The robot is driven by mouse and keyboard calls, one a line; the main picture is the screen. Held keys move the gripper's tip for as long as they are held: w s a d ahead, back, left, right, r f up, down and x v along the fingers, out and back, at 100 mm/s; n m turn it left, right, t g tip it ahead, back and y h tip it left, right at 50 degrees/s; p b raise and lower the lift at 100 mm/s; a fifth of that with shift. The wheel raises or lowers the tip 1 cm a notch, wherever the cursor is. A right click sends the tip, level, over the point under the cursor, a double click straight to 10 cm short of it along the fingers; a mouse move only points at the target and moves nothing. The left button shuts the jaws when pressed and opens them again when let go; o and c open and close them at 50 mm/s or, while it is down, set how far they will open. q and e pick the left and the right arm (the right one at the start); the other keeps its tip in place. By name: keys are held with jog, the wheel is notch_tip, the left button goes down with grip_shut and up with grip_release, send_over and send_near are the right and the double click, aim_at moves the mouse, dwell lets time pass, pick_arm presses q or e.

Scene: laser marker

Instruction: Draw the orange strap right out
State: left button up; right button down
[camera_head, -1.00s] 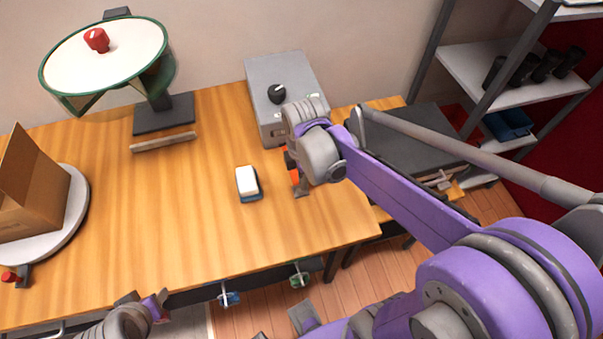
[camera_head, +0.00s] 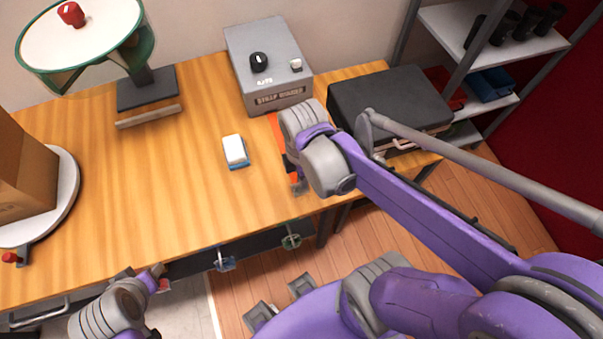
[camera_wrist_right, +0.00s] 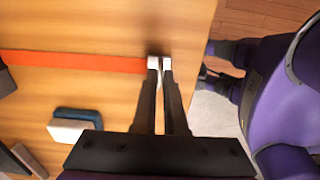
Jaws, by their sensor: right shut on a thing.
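The orange strap (camera_head: 275,125) comes from the front of a grey box (camera_head: 268,62) and runs along the table toward the front edge. In the head view my right arm hides part of it. In the right wrist view the strap (camera_wrist_right: 75,61) lies straight and flat, with its end at my right gripper (camera_wrist_right: 160,63). The right gripper is shut on that end; in the head view its fingertips (camera_head: 298,186) are low over the table near the front edge. My left gripper (camera_head: 150,278) is at the lower left by the table's front edge; its finger state is unclear.
A blue-and-white block (camera_head: 235,151) lies left of the strap. A black case (camera_head: 390,103) stands right of the box. A round-topped stand (camera_head: 145,90) and a cardboard box (camera_head: 22,175) on a turntable (camera_head: 68,185) are left. Clamps (camera_head: 222,262) hang at the front edge.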

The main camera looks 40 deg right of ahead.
jog(key=c, duration=1)
grip_release()
jog(key=shift+s+a, duration=0.1)
jog(key=shift+s, duration=0.15)
jog(key=shift+o, duration=0.2)
jog(key=shift+w+r, duration=0.1)
jog(key=shift+r, duration=0.1)
notch_tip(320, 180, up, 10)
jog(key=p, duration=0.1)
jog(key=shift+r, duration=0.25)
jog(key=shift+f, duration=0.1)
jog(key=w+a+f+m+t, duration=0.1)
jog(key=a+f+m+t, duration=0.3)
jog(key=m, duration=1)
notch_tip(320, 180, down, 3)
jog(key=shift+w+r+t, duration=0.2)
jog(key=shift+t, duration=0.7)
